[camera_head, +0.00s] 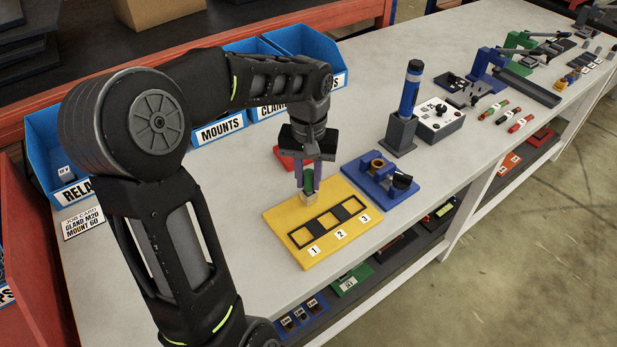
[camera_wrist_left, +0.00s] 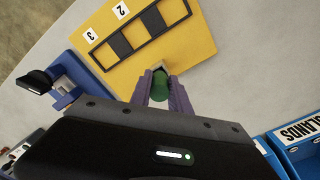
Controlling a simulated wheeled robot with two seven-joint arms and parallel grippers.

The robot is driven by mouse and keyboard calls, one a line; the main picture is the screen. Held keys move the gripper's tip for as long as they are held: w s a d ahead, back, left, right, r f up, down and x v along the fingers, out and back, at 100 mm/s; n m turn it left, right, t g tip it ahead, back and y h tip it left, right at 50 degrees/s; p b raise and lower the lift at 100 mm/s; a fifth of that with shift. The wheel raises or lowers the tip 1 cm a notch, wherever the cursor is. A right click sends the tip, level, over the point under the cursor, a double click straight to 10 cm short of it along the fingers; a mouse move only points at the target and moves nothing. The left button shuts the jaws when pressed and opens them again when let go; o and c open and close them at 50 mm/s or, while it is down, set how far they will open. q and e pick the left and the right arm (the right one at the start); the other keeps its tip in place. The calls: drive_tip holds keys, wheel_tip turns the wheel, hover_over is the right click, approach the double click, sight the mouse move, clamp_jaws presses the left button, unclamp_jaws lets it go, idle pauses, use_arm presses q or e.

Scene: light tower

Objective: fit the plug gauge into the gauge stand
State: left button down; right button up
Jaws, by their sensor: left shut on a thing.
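The plug gauge is the green piece (camera_head: 308,184) between my left gripper's fingers; its green body also shows in the left wrist view (camera_wrist_left: 160,86). My left gripper (camera_head: 308,179) has purple fingers and is shut on it, pointing down over the back edge of a yellow board (camera_head: 287,228). My right gripper is not in view.
The yellow board has black-framed slots marked 1, 2 and 3. A blue fixture (camera_head: 368,178) stands right of it. A grey block with a blue cylinder (camera_head: 409,92) and a control box (camera_head: 440,118) stand farther right. Blue bins (camera_head: 305,46) line the back.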

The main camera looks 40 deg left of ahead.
use_arm(q)
drive_tip(key=shift+f, duration=0.15)
drive_tip(key=shift+f, duration=0.1)
drive_tip(key=shift+f, duration=0.15)
drive_tip(key=c, duration=1.2)
unclamp_jaws()
drive_tip(key=shift+c, duration=0.2)
drive_tip(key=shift+r, duration=0.25)
wheel_tip(320, 180, up, 12)
drive_tip(key=p, duration=0.1)
